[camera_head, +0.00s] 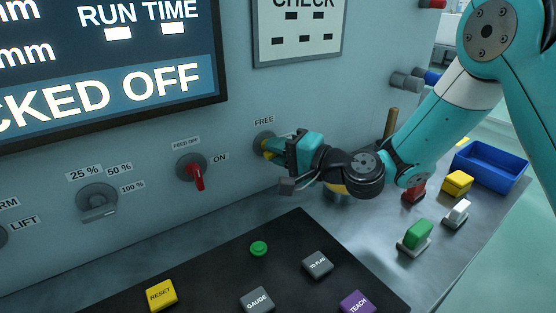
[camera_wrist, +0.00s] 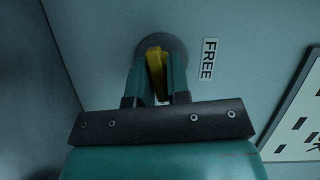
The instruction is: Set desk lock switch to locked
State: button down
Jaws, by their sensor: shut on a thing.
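The desk lock switch (camera_wrist: 155,66) is a yellow lever on a round grey base on the upright panel. In the head view its round base (camera_head: 264,143) shows below the label FREE (camera_head: 264,122), and a second label to its right is mostly hidden behind my gripper. My gripper (camera_head: 270,148) reaches the switch from the right. In the wrist view its two teal fingers (camera_wrist: 158,75) are shut on the yellow lever, one on each side. The lever's tip pokes out between the fingers. The label FREE also shows in the wrist view (camera_wrist: 208,59), turned sideways.
A red-handled switch (camera_head: 198,175) and a grey dial (camera_head: 97,199) sit to the left on the panel. A dark button console (camera_head: 220,275) lies below. Coloured blocks and a blue bin (camera_head: 490,165) stand on the bench at right, beyond my arm.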

jog(key=shift+f+m+y+b, duration=0.1)
jog(key=shift+m+y+b, duration=0.2)
jog(key=shift+m+b, duration=0.3)
jog(key=c, duration=1.2)
grip_release()
jog(key=shift+o, duration=0.2)
jog(key=shift+s+d+m, duration=0.2)
jog(key=shift+d+m, duration=0.1)
jog(key=shift+d, duration=0.1)
jog(key=b+v, duration=1.2)
jog(key=v, duration=0.4)
jog(key=shift+s+d+b, duration=0.15)
jog(key=shift+d+b, duration=0.05)
jog(key=shift+b, duration=0.2)
